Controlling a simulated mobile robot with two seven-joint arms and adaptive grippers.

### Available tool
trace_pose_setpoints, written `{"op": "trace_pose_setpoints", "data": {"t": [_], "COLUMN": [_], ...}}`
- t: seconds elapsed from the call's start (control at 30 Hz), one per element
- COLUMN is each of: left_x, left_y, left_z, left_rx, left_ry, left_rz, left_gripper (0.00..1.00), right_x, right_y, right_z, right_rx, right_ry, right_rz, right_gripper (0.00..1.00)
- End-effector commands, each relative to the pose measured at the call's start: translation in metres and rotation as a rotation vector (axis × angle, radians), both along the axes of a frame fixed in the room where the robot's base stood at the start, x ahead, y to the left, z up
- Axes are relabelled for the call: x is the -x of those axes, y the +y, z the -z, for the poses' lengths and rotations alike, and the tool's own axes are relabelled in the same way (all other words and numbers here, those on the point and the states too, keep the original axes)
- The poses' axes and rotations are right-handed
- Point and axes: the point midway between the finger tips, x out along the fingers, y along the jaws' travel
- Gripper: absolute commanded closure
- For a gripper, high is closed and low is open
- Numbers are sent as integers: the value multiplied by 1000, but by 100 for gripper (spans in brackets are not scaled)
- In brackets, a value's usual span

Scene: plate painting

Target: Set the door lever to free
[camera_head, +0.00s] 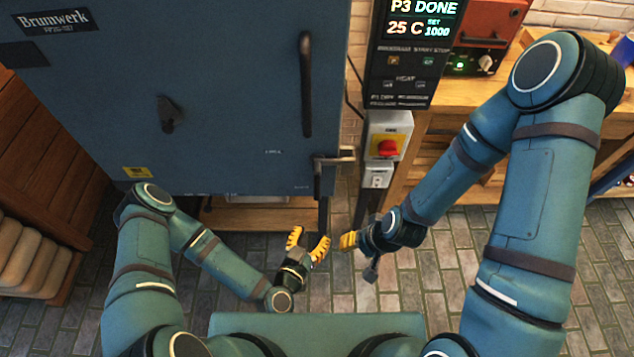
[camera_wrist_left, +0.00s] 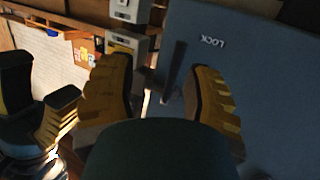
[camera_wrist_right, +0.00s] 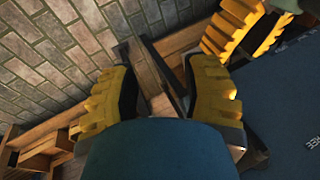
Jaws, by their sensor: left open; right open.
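The door lever (camera_head: 335,158) is a metal handle at the lower right edge of the blue door (camera_head: 235,110). Its bar reaches right, and a dark upright piece hangs below; I cannot tell its exact setting. A LOCK label (camera_wrist_left: 213,42) and a FREE label (camera_wrist_right: 312,144) are on the blue face. My left gripper (camera_head: 308,242) is open and empty, below the lever in the head view. A dark bar (camera_wrist_left: 174,70) shows between its fingers. My right gripper (camera_head: 348,241) is open and empty, just right of the left one, also below the lever.
A long vertical handle (camera_head: 306,85) and a dark knob (camera_head: 170,114) are on the door. Right of it are a control panel (camera_head: 411,55) and a red switch box (camera_head: 388,145). A wooden bench (camera_head: 540,75) stands at right. Both grippers are close together.

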Motion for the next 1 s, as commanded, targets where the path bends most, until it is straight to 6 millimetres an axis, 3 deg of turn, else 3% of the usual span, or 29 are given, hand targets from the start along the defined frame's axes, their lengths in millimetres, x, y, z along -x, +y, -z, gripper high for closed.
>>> {"op": "trace_pose_setpoints", "data": {"t": [0.13, 0.37, 1.0], "left_x": [5, 0, -108], "left_y": [6, 11, -11], "left_z": [-22, -29, -28], "left_rx": [2, -7, -7], "left_ry": [-123, -178, -178], "left_rz": [-148, -226, -222], "left_gripper": [50, 50, 50], "right_x": [0, 0, 11], "right_y": [0, 0, 2], "right_z": [-11, -10, 25], "right_rx": [0, 0, -5], "right_ry": [0, 1, 24], "right_rz": [2, 2, -18], "right_gripper": [53, 53, 53]}}
